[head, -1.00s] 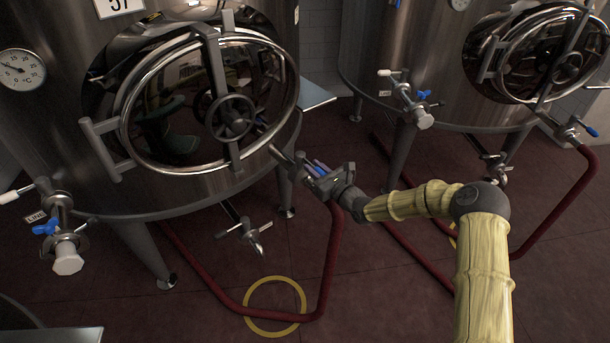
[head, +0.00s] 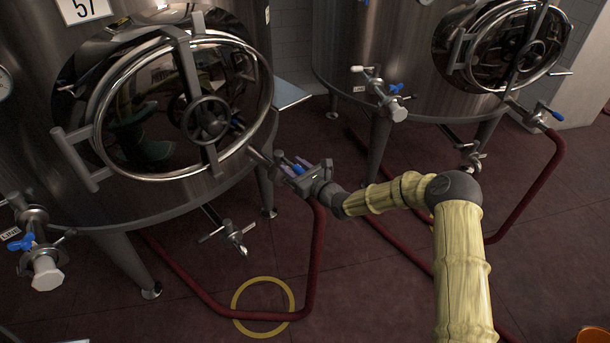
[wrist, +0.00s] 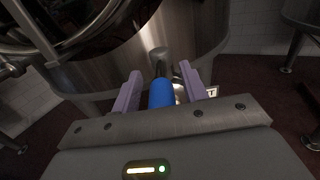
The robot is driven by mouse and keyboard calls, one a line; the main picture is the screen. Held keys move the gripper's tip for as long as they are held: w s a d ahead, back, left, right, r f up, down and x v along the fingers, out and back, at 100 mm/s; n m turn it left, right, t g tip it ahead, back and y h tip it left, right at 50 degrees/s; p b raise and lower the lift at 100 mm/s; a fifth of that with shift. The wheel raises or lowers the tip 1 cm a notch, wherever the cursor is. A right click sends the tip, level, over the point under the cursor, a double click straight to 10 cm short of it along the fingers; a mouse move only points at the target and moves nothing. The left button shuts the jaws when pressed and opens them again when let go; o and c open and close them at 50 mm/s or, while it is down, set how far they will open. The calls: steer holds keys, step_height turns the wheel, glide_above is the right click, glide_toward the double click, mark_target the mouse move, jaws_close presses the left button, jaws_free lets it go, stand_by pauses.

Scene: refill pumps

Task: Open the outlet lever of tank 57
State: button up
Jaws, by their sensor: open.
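Tank 57 (head: 130,205) is the large steel tank at the left of the head view, with a number plate (head: 83,9) reading 57. Its outlet valve sits low on the right of the round hatch, above a red hose. The outlet lever's blue handle (wrist: 162,94) shows in the middle of the wrist view. My gripper (wrist: 154,86) is open, with one purple finger on each side of the blue handle and small gaps visible. In the head view my gripper (head: 292,166) is at the outlet, and its fingers partly hide the lever.
A second tank (head: 400,60) with its own blue-handled lever (head: 557,115) stands at the right. A red hose (head: 318,250) drops from the outlet to the floor, near a yellow ring (head: 236,296). A small tap (head: 232,234) hangs under tank 57. The tanks' legs stand around.

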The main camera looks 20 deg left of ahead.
steer(key=p+v, duration=0.1)
steer(key=v, duration=1.6)
steer(key=shift+p, duration=0.35)
steer(key=shift+s+d+r, duration=0.1)
steer(key=s+d+r+n+g+h, duration=0.1)
steer(key=s+d+n+g+h, duration=0.1)
steer(key=s+n+g, duration=0.4)
steer(key=s+d+r+n+g+h, duration=0.15)
steer(key=s+n+g, duration=0.25)
steer(key=s+n, duration=0.4)
steer(key=s+d+r+n+t+h, duration=0.1)
steer(key=s+d+r+n+h, duration=0.2)
steer(key=d, duration=0.5)
steer(key=s+d+r+n+t+h, duration=0.1)
steer(key=d+r+n+t+h, duration=0.15)
steer(key=d+n+h, duration=0.4)
steer(key=s+d+r+t+h, duration=0.1)
steer(key=s+d+r+h, duration=0.2)
steer(key=d, duration=0.7)
step_height(320, 180, up, 21)
steer(key=p, duration=2.1)
steer(key=shift+w+a+f+g, duration=0.2)
steer(key=shift+a+f+g, duration=0.05)
steer(key=shift+a+g, duration=0.1)
